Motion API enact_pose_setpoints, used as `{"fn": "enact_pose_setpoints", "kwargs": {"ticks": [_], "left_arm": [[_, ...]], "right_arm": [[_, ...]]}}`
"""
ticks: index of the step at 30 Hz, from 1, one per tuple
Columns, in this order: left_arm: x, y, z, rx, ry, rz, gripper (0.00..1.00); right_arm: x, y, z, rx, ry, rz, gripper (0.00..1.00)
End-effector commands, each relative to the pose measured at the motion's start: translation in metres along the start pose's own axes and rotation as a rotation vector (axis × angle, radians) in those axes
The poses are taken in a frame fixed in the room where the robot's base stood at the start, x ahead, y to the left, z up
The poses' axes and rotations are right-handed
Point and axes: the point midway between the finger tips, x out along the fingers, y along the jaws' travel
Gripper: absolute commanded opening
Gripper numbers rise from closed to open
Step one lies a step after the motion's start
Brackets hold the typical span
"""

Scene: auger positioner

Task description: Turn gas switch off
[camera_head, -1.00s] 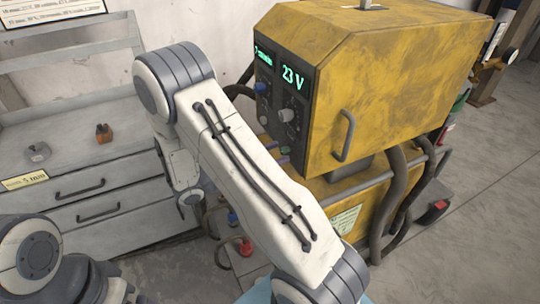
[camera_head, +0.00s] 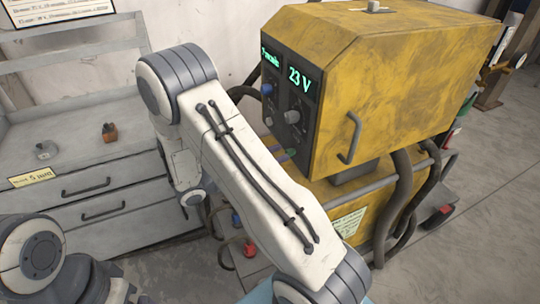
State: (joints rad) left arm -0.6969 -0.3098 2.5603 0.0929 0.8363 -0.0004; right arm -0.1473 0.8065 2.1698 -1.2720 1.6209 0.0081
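A yellow machine (camera_head: 400,90) stands at the right, with a dark front panel showing a lit "23 V" display (camera_head: 300,79). The panel carries a blue knob (camera_head: 267,89) and a grey knob (camera_head: 292,116). A red knob (camera_head: 249,249) and a blue knob (camera_head: 236,220) show low beside my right arm. I cannot tell which part is the gas switch. My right arm crosses the middle in front of the machine and bends down at its left. Its wrist end is left of the panel; its fingertips are hidden. My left arm shows at lower left without its fingers.
A grey drawer cabinet (camera_head: 110,185) stands at the left, with a small brown object (camera_head: 109,132) and a small grey object (camera_head: 46,150) on top. Thick hoses (camera_head: 392,215) hang at the machine's right side. Open floor (camera_head: 485,215) lies at the far right.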

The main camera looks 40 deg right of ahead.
Motion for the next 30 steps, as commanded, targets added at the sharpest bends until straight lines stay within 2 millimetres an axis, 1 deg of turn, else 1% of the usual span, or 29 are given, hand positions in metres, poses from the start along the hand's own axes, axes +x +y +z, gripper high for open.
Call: {"fn": "enact_pose_setpoints", "kwargs": {"ticks": [1,9,30], "left_arm": [[-0.001,0.0,0.0,0.0,0.0,0.0,1.0],[-0.004,0.0,0.0,0.0,0.001,0.0,1.0],[-0.012,0.001,-0.001,0.0,0.001,0.0,1.0]], "right_arm": [[-0.002,-0.004,-0.001,-0.009,-0.002,-0.013,0.55],[-0.029,0.0,-0.001,-0.005,0.001,0.001,0.55],[-0.078,0.001,-0.001,-0.003,0.002,0.002,0.55]]}}
